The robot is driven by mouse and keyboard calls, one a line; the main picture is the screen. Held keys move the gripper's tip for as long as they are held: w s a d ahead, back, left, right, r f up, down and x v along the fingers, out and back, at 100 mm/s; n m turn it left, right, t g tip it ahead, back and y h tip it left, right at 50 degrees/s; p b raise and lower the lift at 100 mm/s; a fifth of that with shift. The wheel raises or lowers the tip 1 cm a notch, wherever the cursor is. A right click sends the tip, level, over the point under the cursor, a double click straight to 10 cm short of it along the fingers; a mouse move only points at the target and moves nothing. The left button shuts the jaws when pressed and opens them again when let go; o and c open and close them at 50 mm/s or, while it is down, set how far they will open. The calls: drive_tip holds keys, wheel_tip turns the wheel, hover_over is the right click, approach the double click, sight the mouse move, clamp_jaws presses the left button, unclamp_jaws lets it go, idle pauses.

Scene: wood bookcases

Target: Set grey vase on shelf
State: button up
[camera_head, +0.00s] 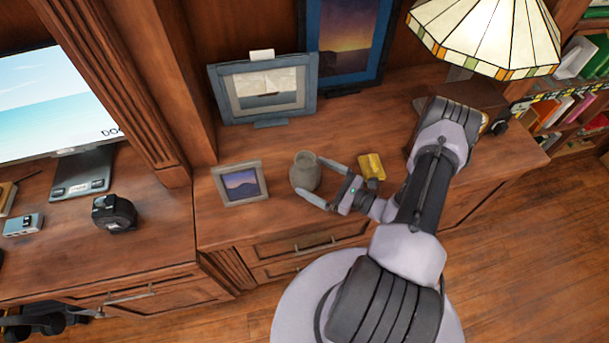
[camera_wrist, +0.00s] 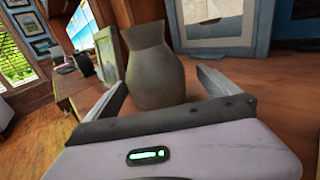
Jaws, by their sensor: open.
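The grey vase (camera_head: 305,172) stands upright on the wooden cabinet top, right of a small framed picture. My gripper (camera_head: 314,180) is open, with one finger on each side of the vase. In the wrist view the vase (camera_wrist: 152,68) rises between the two fingers of my gripper (camera_wrist: 160,88), and its lower part is partly hidden by the gripper body. I cannot tell whether either finger touches it. The shelves of a bookcase (camera_head: 585,90) with books show at the right edge of the head view.
A small framed picture (camera_head: 241,184) stands close left of the vase. A yellow object (camera_head: 371,168) lies right of it, near my arm. A framed ship picture (camera_head: 263,88) stands behind. A stained-glass lamp (camera_head: 488,35) stands at the back right. Bare wood lies behind the vase.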

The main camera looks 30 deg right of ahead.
sight(296, 170)
drive_tip(key=x, duration=0.3)
drive_tip(key=b+x, duration=0.1)
drive_tip(key=x, duration=0.2)
drive_tip(key=shift+a+r+b, duration=0.1)
drive_tip(key=shift+a+b, duration=0.2)
drive_tip(key=shift+a, duration=0.05)
drive_tip(key=c, duration=2)
drive_tip(key=shift+o, duration=0.2)
drive_tip(key=shift+r, duration=0.15)
